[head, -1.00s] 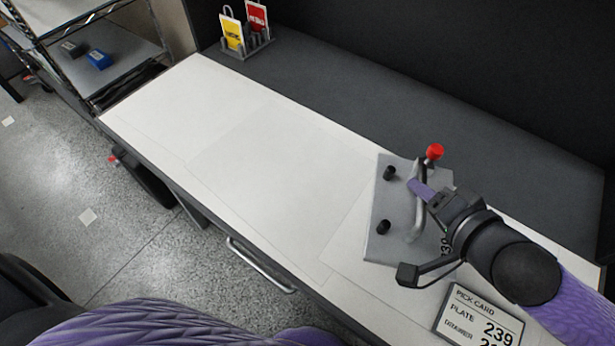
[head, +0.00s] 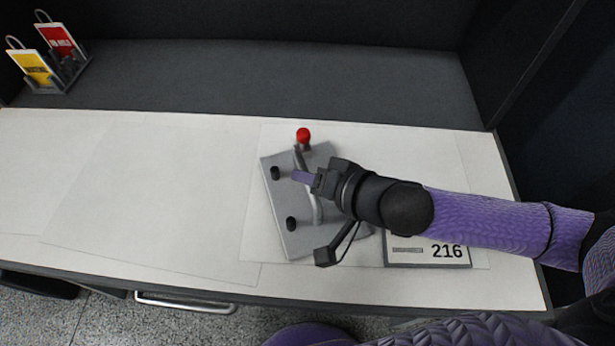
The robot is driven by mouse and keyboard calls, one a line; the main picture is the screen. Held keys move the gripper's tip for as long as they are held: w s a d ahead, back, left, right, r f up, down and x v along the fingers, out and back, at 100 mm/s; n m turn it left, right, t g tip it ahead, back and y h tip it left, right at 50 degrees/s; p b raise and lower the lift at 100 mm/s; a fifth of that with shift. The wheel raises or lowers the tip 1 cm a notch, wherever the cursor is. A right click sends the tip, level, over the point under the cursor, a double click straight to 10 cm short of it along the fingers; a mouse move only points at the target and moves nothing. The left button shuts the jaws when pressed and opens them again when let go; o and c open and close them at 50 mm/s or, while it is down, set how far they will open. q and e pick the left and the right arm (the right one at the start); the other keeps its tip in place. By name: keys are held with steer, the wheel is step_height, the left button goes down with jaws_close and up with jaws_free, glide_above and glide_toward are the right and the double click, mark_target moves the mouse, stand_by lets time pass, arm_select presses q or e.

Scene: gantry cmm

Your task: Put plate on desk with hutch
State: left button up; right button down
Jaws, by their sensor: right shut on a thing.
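The plate (head: 283,234) is a grey metal slab with two black knobs, a curved bar handle and a red ball beside its far edge. My right gripper (head: 306,178) is shut on the plate's handle, its arm coming in from the right. My left gripper is not in view.
A card reading 216 (head: 428,254) lies on the desk, partly hidden under my right arm. A rack with yellow and red tags (head: 62,75) stands at the back left. The desktop left of the plate is clear. A dark side panel (head: 520,70) rises at the right.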

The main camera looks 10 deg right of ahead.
steer(key=c, duration=0.7)
jaws_free()
steer(key=shift+o, duration=0.4)
steer(key=shift+d+r, duration=0.1)
steer(key=shift+r, duration=0.05)
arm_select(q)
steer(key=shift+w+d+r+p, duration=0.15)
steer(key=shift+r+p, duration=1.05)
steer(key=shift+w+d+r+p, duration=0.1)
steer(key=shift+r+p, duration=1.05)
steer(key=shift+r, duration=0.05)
arm_select(e)
steer(key=v, duration=1.1)
steer(key=shift+s+d, duration=0.2)
steer(key=shift+s, duration=0.15)
